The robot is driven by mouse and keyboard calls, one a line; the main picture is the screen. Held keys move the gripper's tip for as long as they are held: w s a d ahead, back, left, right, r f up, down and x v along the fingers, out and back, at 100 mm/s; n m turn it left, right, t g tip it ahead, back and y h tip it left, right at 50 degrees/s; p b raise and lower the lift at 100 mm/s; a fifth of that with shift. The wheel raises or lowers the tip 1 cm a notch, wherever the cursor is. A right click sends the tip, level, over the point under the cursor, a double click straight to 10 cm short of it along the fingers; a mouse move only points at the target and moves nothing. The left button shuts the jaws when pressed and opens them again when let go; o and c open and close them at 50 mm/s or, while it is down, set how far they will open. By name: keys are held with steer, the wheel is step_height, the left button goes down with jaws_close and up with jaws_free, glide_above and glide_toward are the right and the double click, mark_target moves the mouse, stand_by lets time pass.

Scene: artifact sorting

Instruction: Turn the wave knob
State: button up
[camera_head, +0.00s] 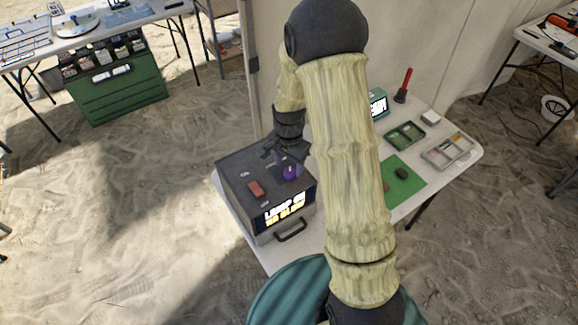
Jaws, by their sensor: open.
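A dark grey box (238,196) stands on the left part of the white table, with a lit text panel (285,208) and a handle on its front. On its top are a purple knob (290,173), a red block-like part (256,189) and small pale labels. I take the purple knob as the wave knob; its label is too small to read. My gripper (280,156) is open, pointing down over the box top, just behind and above the knob. I cannot tell whether the fingers touch the knob. My arm hides part of the table to the right of the box.
On the white table (440,138), right of my arm, are a green mat (407,188) with a dark object, a green tray (404,136), a sectioned tray (447,150) and a red-handled tool (404,86). A tent wall rises behind. Sandy floor lies open at left.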

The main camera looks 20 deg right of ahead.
mark_target(290, 174)
steer(key=shift+s+f, duration=0.15)
steer(key=shift+f, duration=0.75)
steer(key=shift+d+f, duration=0.25)
steer(key=shift+d, duration=0.05)
steer(key=shift+a, duration=0.2)
steer(key=c, duration=1)
